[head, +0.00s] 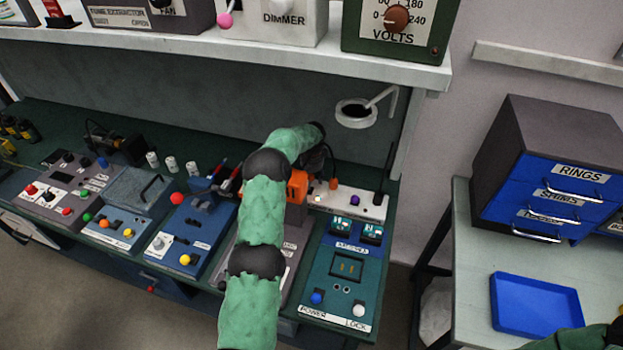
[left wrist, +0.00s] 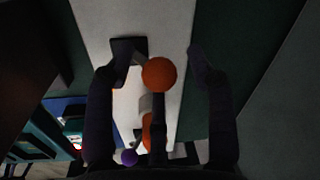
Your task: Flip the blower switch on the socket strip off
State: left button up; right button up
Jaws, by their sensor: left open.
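The white socket strip (head: 372,207) lies along the back of the bench at the right end, partly hidden behind my left arm. A purple knob (head: 355,200) and an orange piece (head: 333,183) show on it. In the left wrist view, the strip (left wrist: 97,22) runs up the picture, with an orange ball knob (left wrist: 159,74) and a purple knob (left wrist: 129,157) lower down. My left gripper (left wrist: 163,62) is open, its fingers on either side of the orange ball, with gaps showing. No blower label is readable.
A teal panel (head: 336,290) with power and lock knobs stands in front of the strip. Other control boxes fill the bench to the left. A blue tray (head: 536,305) lies on the right table.

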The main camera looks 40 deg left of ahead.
pick_arm(q)
jog(key=shift+f, duration=0.3)
grip_shut()
